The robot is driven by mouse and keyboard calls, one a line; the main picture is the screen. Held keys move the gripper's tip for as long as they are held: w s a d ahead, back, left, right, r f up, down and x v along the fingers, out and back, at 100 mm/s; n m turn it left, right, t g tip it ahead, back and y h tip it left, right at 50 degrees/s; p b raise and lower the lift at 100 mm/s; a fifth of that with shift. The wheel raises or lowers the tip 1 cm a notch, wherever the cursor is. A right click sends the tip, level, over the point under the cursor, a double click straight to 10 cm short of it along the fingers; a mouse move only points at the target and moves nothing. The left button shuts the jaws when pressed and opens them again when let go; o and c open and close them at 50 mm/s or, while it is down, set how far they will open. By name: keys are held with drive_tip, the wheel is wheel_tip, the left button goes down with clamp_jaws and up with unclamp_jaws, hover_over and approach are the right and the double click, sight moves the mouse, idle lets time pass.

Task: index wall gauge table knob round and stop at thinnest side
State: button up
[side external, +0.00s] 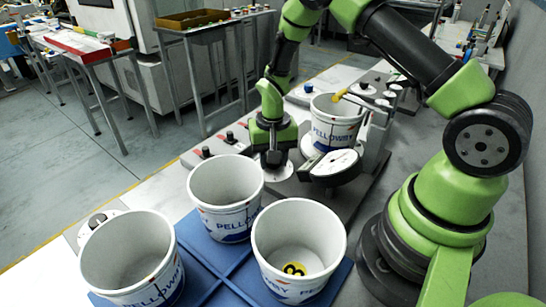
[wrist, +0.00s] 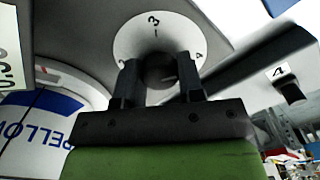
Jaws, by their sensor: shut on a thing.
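My gripper (side external: 273,158) points down and is shut on the dark index knob (wrist: 159,72), which sits in the middle of a white numbered dial (wrist: 152,32). In the wrist view the 3 is at the dial's top, with other figures partly seen at either side. The dial (side external: 272,174) also shows below my gripper in the side view. A white tub (side external: 335,130) with PELLOWRY print stands upright on the gauge table behind, and it shows at left in the wrist view (wrist: 48,120).
Small knobs on plates (side external: 207,152) line the bench's left edge. A bracket (side external: 376,140) stands right of the gauged tub.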

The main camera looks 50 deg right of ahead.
idle(0.4)
drive_tip(key=o, duration=0.9)
wheel_tip(320, 180, up, 10)
